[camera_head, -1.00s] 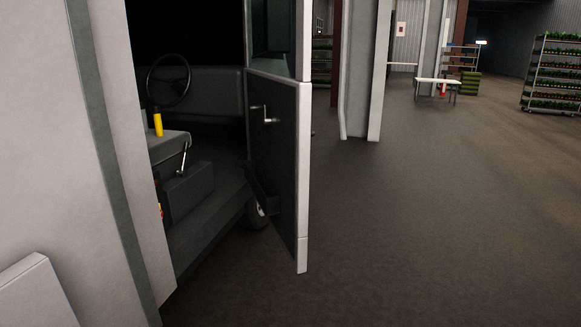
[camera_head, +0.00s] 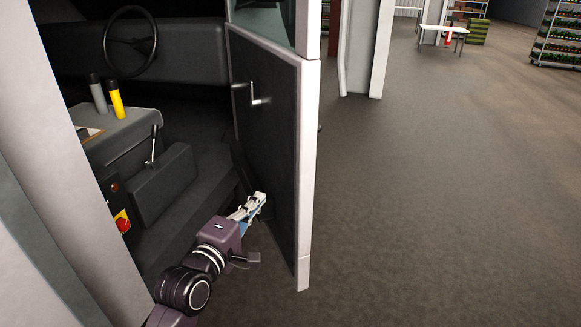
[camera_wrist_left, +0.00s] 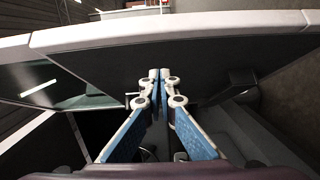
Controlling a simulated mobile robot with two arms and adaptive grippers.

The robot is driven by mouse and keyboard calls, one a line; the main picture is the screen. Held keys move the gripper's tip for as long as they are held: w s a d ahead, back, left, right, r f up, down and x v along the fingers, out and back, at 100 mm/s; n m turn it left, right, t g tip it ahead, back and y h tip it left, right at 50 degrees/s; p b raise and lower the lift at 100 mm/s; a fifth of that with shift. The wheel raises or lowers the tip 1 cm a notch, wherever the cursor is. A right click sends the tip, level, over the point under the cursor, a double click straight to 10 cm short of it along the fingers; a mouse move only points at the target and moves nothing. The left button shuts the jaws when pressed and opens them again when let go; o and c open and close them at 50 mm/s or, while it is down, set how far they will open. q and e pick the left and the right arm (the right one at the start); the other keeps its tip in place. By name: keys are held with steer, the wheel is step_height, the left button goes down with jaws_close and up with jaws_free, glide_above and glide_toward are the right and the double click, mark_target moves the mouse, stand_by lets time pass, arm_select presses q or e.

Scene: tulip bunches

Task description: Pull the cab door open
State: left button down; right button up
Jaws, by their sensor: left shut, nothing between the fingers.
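The cab door (camera_head: 275,140) stands swung out from the cab, with its dark inner panel facing me and its pale edge to the right. A handle (camera_head: 254,93) sits on the upper inner panel. My left gripper (camera_head: 260,199) is shut and empty, low by the door's inner side, below the handle. I cannot tell whether it touches the panel. In the left wrist view the closed fingertips (camera_wrist_left: 160,75) point at the dark inner panel of the door (camera_wrist_left: 190,55). My right gripper is not in view.
Inside the cab are a steering wheel (camera_head: 130,40), a yellow cylinder (camera_head: 116,99), a grey cylinder (camera_head: 97,93) and a lever (camera_head: 153,147). The pale cab wall (camera_head: 75,130) stands at the left. Open floor (camera_head: 440,200) lies right of the door, with a white table (camera_head: 444,31) behind.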

arm_select(q)
step_height(320, 180, up, 2)
steer(key=p, duration=0.2)
glide_toward(297, 162)
steer(key=w+a, duration=0.2)
steer(key=w, duration=0.2)
steer(key=d, duration=0.1)
steer(key=w+d, duration=0.1)
steer(key=d, duration=0.1)
steer(key=shift+w+d+f+p, duration=0.1)
steer(key=shift+d+f+p, duration=0.1)
steer(key=shift+p, duration=0.15)
steer(key=shift+d, duration=0.4)
steer(key=shift+w+f, duration=0.1)
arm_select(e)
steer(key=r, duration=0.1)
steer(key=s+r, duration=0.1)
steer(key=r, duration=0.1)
